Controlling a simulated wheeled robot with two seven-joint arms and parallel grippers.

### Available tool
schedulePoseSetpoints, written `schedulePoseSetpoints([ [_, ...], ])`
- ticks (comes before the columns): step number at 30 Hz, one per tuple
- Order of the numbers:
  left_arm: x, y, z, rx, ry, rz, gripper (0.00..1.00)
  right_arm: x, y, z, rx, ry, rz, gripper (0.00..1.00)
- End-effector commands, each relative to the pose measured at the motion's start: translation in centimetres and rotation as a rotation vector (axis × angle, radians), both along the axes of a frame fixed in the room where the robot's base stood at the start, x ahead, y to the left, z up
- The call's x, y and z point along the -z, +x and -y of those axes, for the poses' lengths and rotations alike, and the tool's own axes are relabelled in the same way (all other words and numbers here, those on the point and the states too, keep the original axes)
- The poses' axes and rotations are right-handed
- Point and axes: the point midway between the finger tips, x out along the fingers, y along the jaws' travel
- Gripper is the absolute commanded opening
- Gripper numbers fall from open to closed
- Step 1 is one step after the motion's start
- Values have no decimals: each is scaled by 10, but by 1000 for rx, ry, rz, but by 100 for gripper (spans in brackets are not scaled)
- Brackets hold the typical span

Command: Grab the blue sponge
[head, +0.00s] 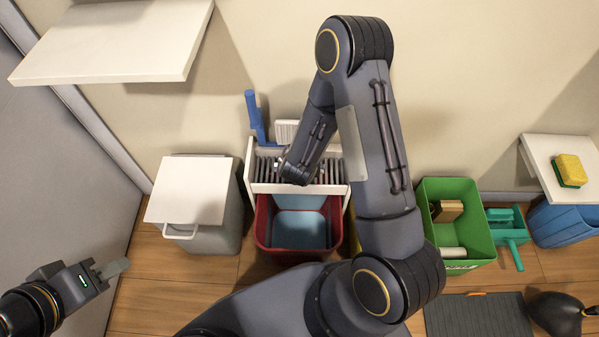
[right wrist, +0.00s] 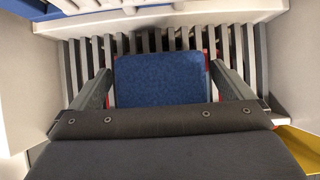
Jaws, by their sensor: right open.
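The blue sponge (right wrist: 160,78) shows in the right wrist view as a dark blue block in front of grey slats, between the two fingers of my right gripper (right wrist: 161,70). The fingers are open, one on each side of it, with a narrow gap at each side; I cannot tell if either touches. In the head view my right arm reaches down to the white slatted wringer (head: 258,172), and the sponge is hidden there. My left gripper (head: 112,268) is at the lower left, away from everything; I cannot tell if its fingers are apart.
The wringer sits over a red bucket (head: 263,225) with light blue inside. A lidded bin (head: 190,190) stands left. A green crate (head: 475,205) with blocks, a teal dustpan (head: 508,230) and a blue bucket (head: 565,222) stand right. A yellow-green sponge (head: 570,170) lies on a shelf.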

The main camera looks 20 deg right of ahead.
Motion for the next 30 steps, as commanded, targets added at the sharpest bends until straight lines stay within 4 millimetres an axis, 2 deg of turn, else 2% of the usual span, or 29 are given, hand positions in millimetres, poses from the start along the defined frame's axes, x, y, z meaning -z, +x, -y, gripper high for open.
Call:
schedulePoseSetpoints([
  [7,0,0,0,0,0,0,36,1,1,1,0,0,0,100],
  [17,0,0,0,0,0,0,36,1,1,1,1,0,0,57],
  [25,-1,0,0,0,0,0,36,-2,1,1,1,0,1,56],
  [30,-7,0,0,0,0,0,36,-16,1,0,0,-1,3,56],
])
